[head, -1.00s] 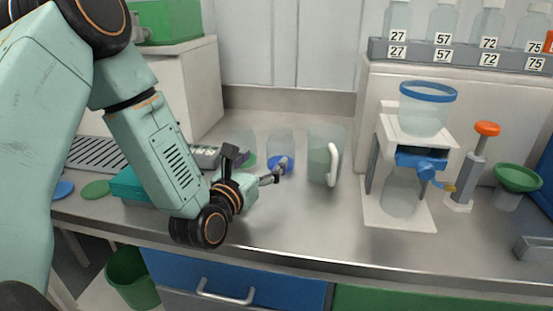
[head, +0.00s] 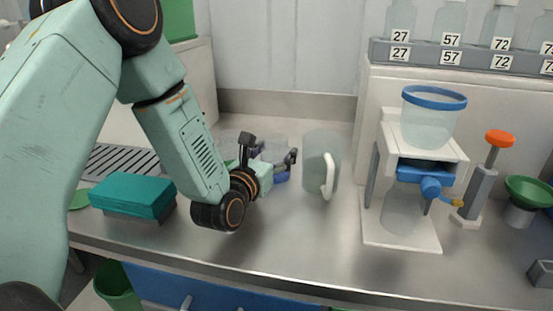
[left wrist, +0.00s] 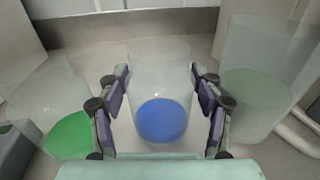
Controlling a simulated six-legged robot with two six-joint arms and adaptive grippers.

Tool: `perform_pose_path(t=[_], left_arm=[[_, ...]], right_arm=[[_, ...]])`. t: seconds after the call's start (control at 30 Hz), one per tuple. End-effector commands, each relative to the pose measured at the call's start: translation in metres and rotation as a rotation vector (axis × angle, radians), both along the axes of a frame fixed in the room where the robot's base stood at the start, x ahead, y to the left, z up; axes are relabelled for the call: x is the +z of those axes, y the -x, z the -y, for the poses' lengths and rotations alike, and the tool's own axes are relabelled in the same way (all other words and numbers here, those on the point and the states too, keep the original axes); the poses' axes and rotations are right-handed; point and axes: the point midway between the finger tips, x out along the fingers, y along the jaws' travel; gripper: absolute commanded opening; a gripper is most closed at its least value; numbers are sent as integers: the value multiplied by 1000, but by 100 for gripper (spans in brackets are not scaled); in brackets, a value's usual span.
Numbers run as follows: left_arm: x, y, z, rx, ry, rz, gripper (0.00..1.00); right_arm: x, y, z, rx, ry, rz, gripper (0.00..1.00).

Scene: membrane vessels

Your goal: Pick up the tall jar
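A clear jar with a blue disc at its base (left wrist: 160,118) stands upright in the middle of the left wrist view. It also shows in the head view (head: 281,177), partly hidden by my left gripper (head: 270,150). My left gripper is open, with one finger on each side of this jar in the left wrist view (left wrist: 160,80); I see no clear contact. A clear jar with a green disc (left wrist: 70,135) stands to its left. A clear jug with a white handle (head: 321,160) stands to its right. My right gripper is not in view.
A teal box (head: 132,195) lies on the counter at left. A white stand with a blue-rimmed funnel vessel (head: 433,120) is at right, beside an orange-topped post (head: 480,185). The counter in front of the jug (head: 310,235) is clear.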

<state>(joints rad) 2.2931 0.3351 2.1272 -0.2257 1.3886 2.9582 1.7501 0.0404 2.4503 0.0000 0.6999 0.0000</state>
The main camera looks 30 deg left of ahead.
Motion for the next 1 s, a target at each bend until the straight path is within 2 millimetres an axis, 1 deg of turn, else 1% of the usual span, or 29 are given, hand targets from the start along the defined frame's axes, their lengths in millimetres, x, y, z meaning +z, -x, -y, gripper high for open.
perform_pose_path(t=[0.03, 0.33, 0.57, 0.67, 0.77, 0.9, 1.0], left_arm=[[0, 0, 0, 0, 0, -1, 56], [-2, -2, 1, 1, 1, -5, 31], [-1, -4, 1, 0, 1, -5, 31], [10, -4, 1, 1, 1, -2, 31], [29, -4, 1, 1, 1, 0, 31], [59, -4, 0, 1, 2, 3, 31], [76, -4, 1, 2, 2, 2, 31]], right_arm=[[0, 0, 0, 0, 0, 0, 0], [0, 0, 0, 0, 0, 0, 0], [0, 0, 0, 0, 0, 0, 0], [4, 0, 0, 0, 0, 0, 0], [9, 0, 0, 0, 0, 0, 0], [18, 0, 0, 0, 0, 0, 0], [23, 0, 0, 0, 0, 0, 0]])
